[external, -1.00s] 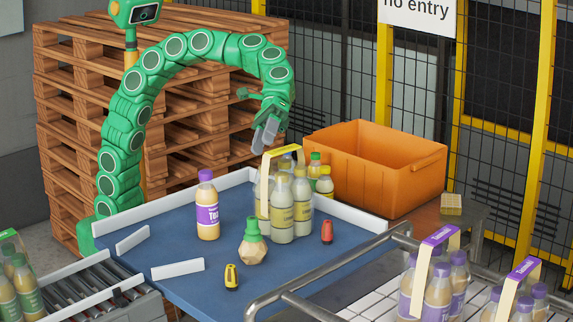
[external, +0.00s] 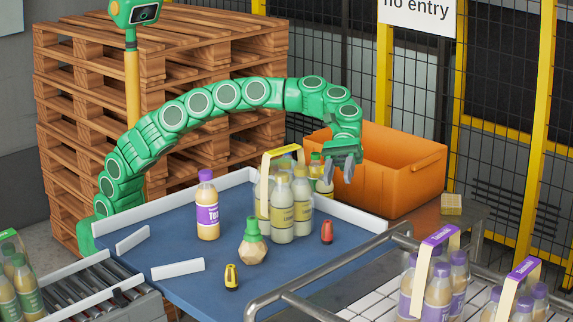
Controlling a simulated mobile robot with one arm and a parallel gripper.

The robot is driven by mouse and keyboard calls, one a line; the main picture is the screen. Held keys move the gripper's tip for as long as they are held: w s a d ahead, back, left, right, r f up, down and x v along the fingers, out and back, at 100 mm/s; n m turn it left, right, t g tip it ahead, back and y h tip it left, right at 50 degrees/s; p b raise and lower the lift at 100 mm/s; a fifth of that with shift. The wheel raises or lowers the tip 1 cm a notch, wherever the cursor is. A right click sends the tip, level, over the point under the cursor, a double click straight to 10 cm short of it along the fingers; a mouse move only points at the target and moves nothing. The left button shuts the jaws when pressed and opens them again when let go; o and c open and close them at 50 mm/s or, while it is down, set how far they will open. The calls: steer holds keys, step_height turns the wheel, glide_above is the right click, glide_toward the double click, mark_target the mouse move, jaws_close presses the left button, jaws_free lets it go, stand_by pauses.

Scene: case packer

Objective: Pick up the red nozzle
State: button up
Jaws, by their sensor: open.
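A small red nozzle (external: 327,231) stands on the blue table (external: 185,275), to the right of a pack of bottles. My gripper (external: 340,172) is open and empty. It hangs above and behind the red nozzle, in front of the orange bin. The nozzle is not between its fingers.
A bottle pack with a cream carrier (external: 282,208) stands just left of the nozzle. The orange bin (external: 400,185) is behind; a metal rail (external: 330,272) runs along the right.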

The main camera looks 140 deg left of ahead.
steer(key=n+g, duration=0.1)
steer(key=g, duration=0.1)
glide_toward(331, 224)
steer(key=shift+s+d+f, duration=0.1)
steer(key=shift+d+f, duration=0.1)
steer(key=shift+f, duration=0.4)
steer(key=shift+s+d+f, duration=0.1)
steer(key=shift+d+f, duration=0.05)
steer(key=shift+f, duration=0.5)
steer(key=shift+r+x, duration=0.2)
steer(key=shift+x, duration=1.7)
steer(key=shift+r+x, duration=0.15)
steer(key=shift+x, duration=1.8)
steer(key=shift+w+d, duration=0.1)
steer(key=shift+w, duration=0.05)
steer(key=shift+t, duration=0.3)
jaws_close()
